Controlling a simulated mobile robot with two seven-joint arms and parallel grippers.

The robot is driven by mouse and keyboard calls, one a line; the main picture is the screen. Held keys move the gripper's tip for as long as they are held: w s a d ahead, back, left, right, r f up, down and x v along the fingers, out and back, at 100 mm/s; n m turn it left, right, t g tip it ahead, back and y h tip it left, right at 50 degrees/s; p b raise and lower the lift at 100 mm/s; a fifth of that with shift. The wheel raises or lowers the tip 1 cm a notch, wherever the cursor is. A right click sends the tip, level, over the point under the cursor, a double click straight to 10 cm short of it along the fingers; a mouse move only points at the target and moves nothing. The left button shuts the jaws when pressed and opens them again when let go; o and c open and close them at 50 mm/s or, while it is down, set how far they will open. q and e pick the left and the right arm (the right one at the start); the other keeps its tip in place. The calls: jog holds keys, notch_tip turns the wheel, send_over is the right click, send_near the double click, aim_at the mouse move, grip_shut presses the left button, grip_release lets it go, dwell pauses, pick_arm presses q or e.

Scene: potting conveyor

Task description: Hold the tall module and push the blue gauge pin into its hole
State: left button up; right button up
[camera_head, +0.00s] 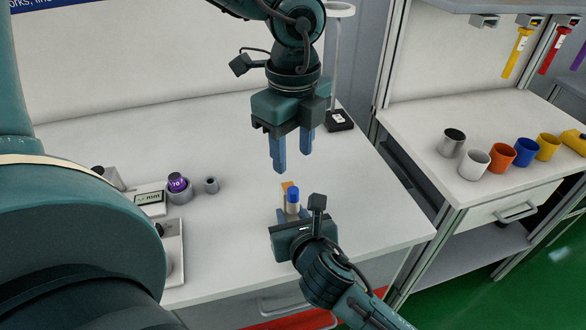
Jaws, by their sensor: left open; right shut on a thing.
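The blue gauge pin (293,193) shows as a short blue cylinder on top of a small pale upright body (292,208), which looks like the tall module. How deep the pin sits in its hole cannot be made out. My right gripper (291,217) comes in from the front and is shut on the tall module; its fingers and the module's lower part are mostly hidden. My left gripper (293,158) is open and empty, its two blue-grey fingers pointing down above and behind the pin, apart from it.
A small orange piece (287,186) shows just behind the pin. At left are a purple-topped part (177,182) in a grey holder, a grey ring (211,185) and a display device (151,198). A black stand base (338,120) is behind. Coloured cups (500,155) line the right bench.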

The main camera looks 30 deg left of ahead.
pick_arm(q)
notch_tip(320, 180, up, 5)
dwell(0.5)
pick_arm(e)
jog(key=o, duration=0.9)
